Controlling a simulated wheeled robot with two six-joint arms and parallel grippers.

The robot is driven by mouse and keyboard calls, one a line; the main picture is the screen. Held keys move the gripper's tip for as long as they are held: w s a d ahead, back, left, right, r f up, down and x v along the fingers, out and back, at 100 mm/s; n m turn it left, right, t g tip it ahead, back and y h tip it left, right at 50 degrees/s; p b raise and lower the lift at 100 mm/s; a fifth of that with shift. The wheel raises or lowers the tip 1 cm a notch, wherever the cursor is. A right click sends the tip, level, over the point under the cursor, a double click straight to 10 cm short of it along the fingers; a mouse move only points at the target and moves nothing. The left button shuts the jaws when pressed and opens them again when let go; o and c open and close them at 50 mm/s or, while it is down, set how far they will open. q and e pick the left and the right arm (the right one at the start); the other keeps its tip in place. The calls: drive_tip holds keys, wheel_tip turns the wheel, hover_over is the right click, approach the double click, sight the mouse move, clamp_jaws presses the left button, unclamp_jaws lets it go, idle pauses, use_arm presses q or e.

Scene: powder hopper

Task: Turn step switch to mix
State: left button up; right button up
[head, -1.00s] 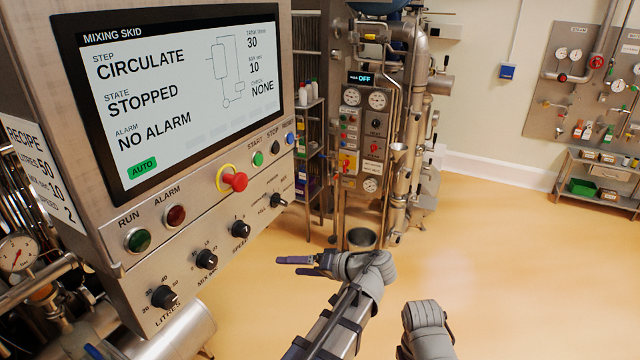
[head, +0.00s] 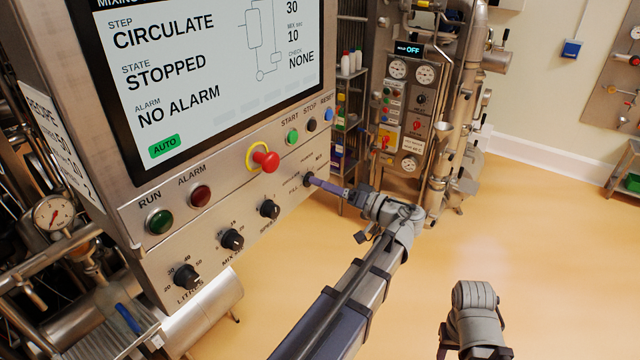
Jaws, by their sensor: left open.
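The step switch (head: 308,179) is the rightmost black knob on the lower panel of the mixing skid. Small labels around it are only partly legible, and its pointer is hard to make out. The screen (head: 215,75) reads step CIRCULATE, state STOPPED, alarm NO ALARM, with a green AUTO tag. My left gripper (head: 322,184) is open, its fingertips at the step switch from the right and partly covering it. I cannot tell whether they touch it. Of my right arm, only a grey link shows at the lower right; its jaws are not seen.
Three more knobs, LITRES (head: 186,277), the mix knob (head: 232,239) and the speed knob (head: 269,209), run down-left. A red emergency stop (head: 266,161) sits above, with START (head: 292,137) and STOP (head: 312,125) buttons near. The floor at right is clear.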

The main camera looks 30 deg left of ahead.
use_arm(q)
drive_tip(key=shift+a, duration=1.15)
drive_tip(key=shift+c, duration=0.3)
drive_tip(key=c, duration=1.3)
drive_tip(key=shift+m, duration=9)
